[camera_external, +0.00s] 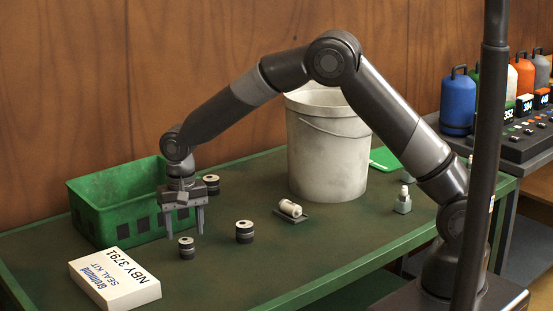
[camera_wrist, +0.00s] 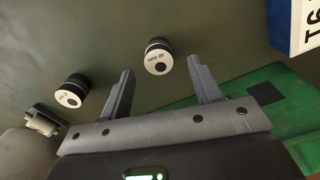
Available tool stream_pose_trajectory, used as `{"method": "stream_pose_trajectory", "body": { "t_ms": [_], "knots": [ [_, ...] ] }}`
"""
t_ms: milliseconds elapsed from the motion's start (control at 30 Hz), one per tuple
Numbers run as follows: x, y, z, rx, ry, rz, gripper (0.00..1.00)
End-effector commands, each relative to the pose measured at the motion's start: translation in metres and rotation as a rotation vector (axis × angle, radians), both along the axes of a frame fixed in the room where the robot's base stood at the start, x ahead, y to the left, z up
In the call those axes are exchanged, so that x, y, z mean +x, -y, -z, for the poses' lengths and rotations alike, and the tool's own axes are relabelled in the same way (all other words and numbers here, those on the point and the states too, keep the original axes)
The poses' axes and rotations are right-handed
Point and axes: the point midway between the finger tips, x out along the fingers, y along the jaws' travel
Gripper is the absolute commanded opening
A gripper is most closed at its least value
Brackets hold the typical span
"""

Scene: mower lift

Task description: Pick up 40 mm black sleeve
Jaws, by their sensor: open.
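Three short black sleeves with pale tops stand on the green table. One sleeve (camera_external: 186,248) is just below and in front of my gripper (camera_external: 183,232); it shows in the wrist view (camera_wrist: 158,58) beyond and between the fingertips. A second, larger-looking sleeve (camera_external: 244,232) stands to its right, also in the wrist view (camera_wrist: 72,91). A third sleeve (camera_external: 211,185) stands behind, beside the crate. My gripper points down, open and empty, apart from the sleeves. The small print on the tops is too blurred to read surely.
A green crate (camera_external: 95,229) stands behind my gripper, and a white seal-kit box (camera_external: 115,281) lies front left. A white cylinder on a dark holder (camera_external: 290,210), a white bucket (camera_external: 328,158) and a small grey fitting (camera_external: 403,201) are farther right. The front middle of the table is clear.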

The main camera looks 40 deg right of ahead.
Motion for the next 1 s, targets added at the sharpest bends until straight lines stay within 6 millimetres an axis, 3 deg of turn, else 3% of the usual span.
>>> {"method": "stream_pose_trajectory", "body": {
  "t_ms": [300,567,1000],
  "knots": [
    [-0.003,0.001,0.044,-0.002,-0.003,0.000,0.58],
    [-0.002,0.001,0.048,0.000,0.000,0.000,0.57],
    [-0.002,0.001,0.047,0.000,0.000,0.000,0.21]
  ]
}}
